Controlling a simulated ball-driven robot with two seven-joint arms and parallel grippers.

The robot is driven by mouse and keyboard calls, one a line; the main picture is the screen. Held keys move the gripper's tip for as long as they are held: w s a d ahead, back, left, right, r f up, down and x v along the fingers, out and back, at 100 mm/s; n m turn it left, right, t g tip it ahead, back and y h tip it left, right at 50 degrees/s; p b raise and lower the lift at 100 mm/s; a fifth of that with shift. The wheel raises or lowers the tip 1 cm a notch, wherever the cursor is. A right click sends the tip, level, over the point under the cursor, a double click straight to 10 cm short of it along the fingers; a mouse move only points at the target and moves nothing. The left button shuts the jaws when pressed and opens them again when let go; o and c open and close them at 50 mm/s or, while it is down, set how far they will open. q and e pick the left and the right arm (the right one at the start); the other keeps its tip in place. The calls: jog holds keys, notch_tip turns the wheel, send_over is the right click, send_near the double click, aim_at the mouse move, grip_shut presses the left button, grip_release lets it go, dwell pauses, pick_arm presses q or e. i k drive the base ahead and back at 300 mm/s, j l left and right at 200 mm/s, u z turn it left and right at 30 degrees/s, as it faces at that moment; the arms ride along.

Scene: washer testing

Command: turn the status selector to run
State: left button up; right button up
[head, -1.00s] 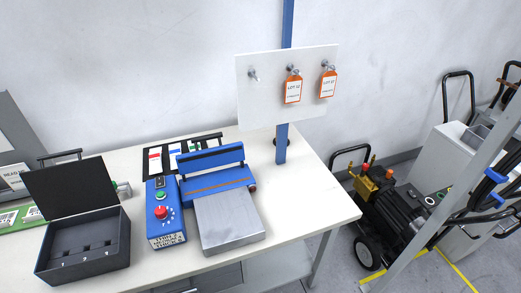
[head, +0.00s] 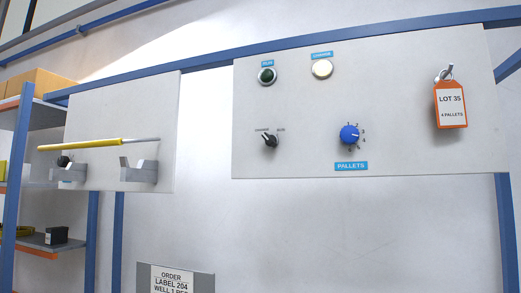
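The status selector appears to be the small black knob (head: 269,140) at the lower left of the right-hand pale panel (head: 300,115). It has a small printed label at its upper left and another at its upper right, both too small to read surely. Its handle lies slanted from upper left to lower right and seems to point to the left label. Neither of my grippers is in view.
The same panel has a dark green lamp (head: 267,76), a pale lamp (head: 322,69), a blue PALLETS dial (head: 349,135) and a hanging orange LOT 35 tag (head: 450,105). A yellow-handled rod (head: 85,144) rests on brackets on the left panel (head: 105,115). Shelves (head: 35,185) stand far left.

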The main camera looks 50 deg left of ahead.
aim_at(271, 141)
jog(key=u, duration=1.4)
